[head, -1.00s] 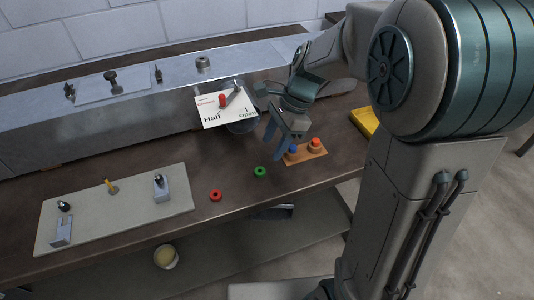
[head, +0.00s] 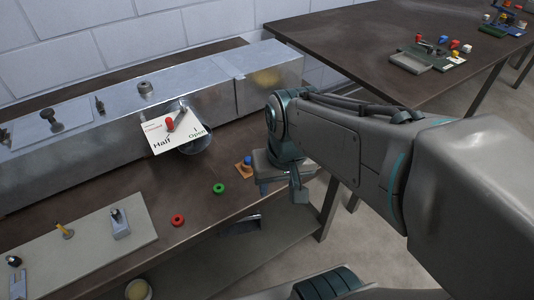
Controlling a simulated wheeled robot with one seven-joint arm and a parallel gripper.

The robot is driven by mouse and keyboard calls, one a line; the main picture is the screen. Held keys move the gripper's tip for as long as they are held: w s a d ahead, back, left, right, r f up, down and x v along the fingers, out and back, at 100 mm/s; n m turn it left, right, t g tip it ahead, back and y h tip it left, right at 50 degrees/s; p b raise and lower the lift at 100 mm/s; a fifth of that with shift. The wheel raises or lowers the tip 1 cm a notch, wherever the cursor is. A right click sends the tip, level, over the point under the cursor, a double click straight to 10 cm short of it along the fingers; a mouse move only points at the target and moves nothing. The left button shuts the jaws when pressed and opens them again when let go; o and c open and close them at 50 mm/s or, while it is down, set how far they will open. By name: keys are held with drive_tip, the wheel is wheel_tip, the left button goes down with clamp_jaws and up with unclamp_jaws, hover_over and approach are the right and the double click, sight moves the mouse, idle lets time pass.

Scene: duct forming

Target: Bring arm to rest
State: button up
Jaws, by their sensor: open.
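My gripper (head: 282,190) is in the head view, right of centre, at the workbench's right front edge. It is open, and I see nothing between its fingers. My arm reaches in from the right and hides part of the bench end. Just left of my gripper, a small wooden block (head: 238,171) with a blue peg (head: 248,160) is partly hidden by it. A green ring (head: 218,188) and a red ring (head: 177,220) lie on the bench further left.
A metal duct (head: 220,85) runs along the back of the workbench (head: 150,185). A card marked Half and Open (head: 175,145), with a red-knobbed lever (head: 170,124), is on its front. A grey plate (head: 90,245) with fixtures lies front left. A second table (head: 370,50) stands behind right.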

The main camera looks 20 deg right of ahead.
drive_tip(key=shift+s+d+f+n, duration=0.2)
drive_tip(key=shift+s+n, duration=0.15)
drive_tip(key=shift+n, duration=0.15)
drive_tip(key=shift+r, duration=0.1)
wheel_tip(320, 180, up, 8)
drive_tip(key=p, duration=0.7)
drive_tip(key=shift+d+t, duration=0.15)
drive_tip(key=shift+t, duration=0.25)
drive_tip(key=shift+w, duration=0.1)
